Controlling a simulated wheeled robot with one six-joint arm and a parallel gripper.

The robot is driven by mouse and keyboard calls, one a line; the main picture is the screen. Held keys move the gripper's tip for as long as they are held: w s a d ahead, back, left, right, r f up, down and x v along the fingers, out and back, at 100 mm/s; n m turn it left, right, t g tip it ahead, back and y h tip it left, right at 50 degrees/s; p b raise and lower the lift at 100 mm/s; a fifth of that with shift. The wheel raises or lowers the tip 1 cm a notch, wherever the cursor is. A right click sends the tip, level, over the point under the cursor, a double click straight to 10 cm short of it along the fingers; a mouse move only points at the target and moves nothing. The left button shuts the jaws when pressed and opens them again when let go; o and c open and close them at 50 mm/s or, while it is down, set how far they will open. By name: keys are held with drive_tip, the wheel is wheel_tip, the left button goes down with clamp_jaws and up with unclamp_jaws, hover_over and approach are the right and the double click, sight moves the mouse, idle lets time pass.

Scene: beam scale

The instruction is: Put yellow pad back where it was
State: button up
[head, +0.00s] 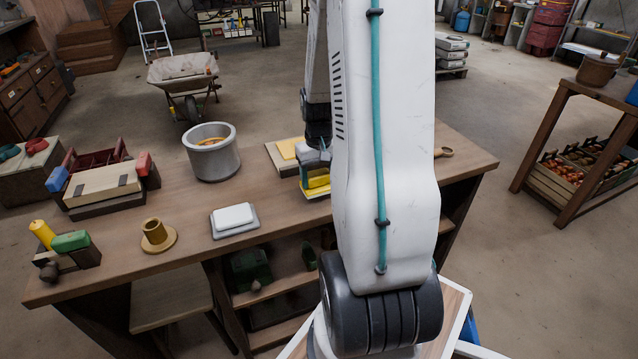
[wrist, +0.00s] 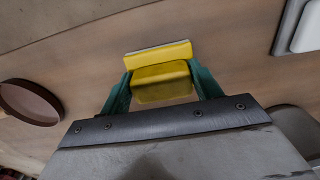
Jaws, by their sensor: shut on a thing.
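The yellow pad (head: 316,183) is between the fingers of my gripper (head: 315,172), over the front part of the wooden bench. In the wrist view the yellow pad (wrist: 158,54) shows between the green fingertips of my gripper (wrist: 160,83), with a pale edge along its far side. My gripper is shut on it. I cannot tell whether its underside touches the bench top. A pale board (head: 275,158) with a yellow flat piece (head: 288,147) on it lies just behind and left of the gripper.
On the bench (head: 190,240) a white block on a grey plate (head: 236,219) lies left of the gripper, with a grey pot (head: 211,158) behind it. A brass flanged piece (head: 155,235) stands further left.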

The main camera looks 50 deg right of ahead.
drive_tip(key=shift+f, duration=1.25)
drive_tip(key=shift+s+f, duration=0.1)
drive_tip(key=shift+f, duration=0.05)
drive_tip(key=o, duration=1)
drive_tip(key=shift+c, duration=0.2)
